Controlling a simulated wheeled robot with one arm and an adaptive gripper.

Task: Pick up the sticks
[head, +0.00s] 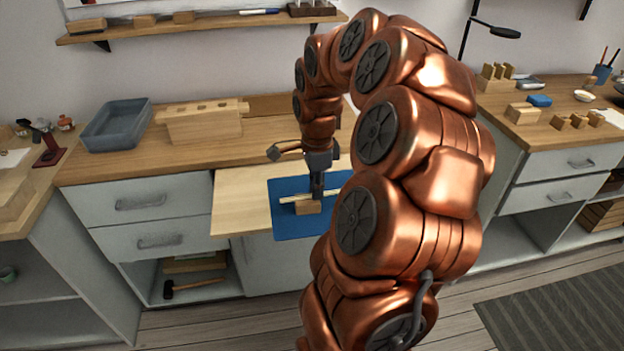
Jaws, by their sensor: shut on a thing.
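A thin pale stick (292,199) lies crosswise over the blue mat (290,222), on or just above a small wooden block (308,207). My gripper (317,193) points straight down over the mat and is shut on the stick near its middle. I cannot tell whether the stick touches the block or hangs just above it. The fingertips are small here, and my arm hides the right part of the mat. No other stick is clear to see.
The mat lies on a pale pull-out board (240,192) in front of the workbench. A long wooden block (203,123) and a grey-blue bin (116,124) stand on the bench behind. The board left of the mat is clear.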

